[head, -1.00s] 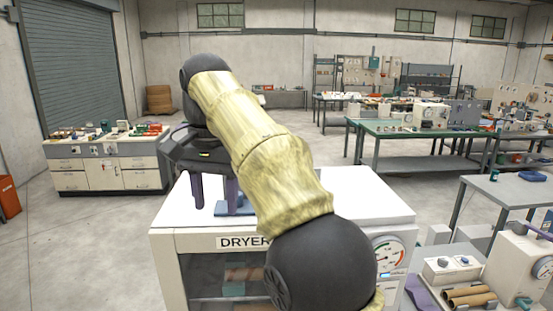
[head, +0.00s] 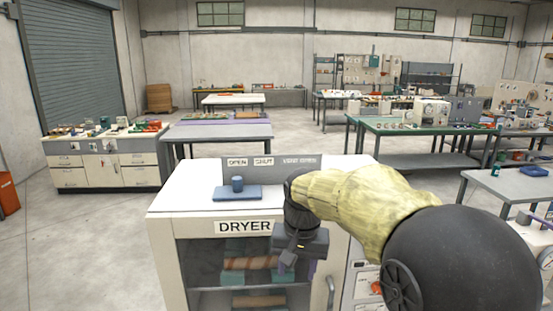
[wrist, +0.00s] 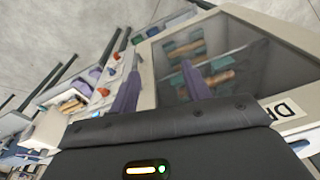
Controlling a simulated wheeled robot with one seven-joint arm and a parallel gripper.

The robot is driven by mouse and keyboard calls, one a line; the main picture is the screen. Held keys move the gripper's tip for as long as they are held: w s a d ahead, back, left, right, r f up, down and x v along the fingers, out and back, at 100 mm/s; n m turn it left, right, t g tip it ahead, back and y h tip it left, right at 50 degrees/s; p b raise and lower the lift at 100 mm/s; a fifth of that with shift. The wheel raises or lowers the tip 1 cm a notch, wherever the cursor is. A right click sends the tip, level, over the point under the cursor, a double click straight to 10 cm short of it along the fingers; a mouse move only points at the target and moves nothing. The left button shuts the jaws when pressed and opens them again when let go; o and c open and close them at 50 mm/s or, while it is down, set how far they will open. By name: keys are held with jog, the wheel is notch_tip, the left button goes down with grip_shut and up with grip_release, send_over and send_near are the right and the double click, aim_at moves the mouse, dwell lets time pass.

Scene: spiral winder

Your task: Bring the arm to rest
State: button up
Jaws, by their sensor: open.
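My arm, in a yellowish sleeve (head: 365,205) with black joints, reaches from the lower right across the dryer's right side in the head view. My gripper (wrist: 162,88) shows two purple fingers spread apart in the wrist view, with nothing between them. Its dark body shows in the head view in front of the dryer's upper front, with its fingers mostly hidden. The white dryer (head: 180,200) has a glass door and shows at the right in the wrist view. A blue block with a knob (head: 238,190) sits on its top, apart from my gripper.
Brown rolls (head: 250,263) lie on shelves behind the dryer's glass. A sign panel (head: 262,166) stands at the top's back edge. A grey table (head: 215,132) stands behind, drawers (head: 105,165) at left, a green bench (head: 425,128) at right.

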jog(key=s+d+f+b, duration=0.1)
jog(key=s+d+f, duration=0.4)
jog(key=s+f, duration=0.2)
jog(key=s+d+f+n+t+b, duration=0.1)
jog(key=s+d+f+b, duration=0.1)
jog(key=s+d+f, duration=0.4)
notch_tip(320, 180, down, 5)
jog(key=shift+s+f+b, duration=0.1)
jog(key=shift+s+b, duration=0.2)
jog(key=shift+s, duration=0.4)
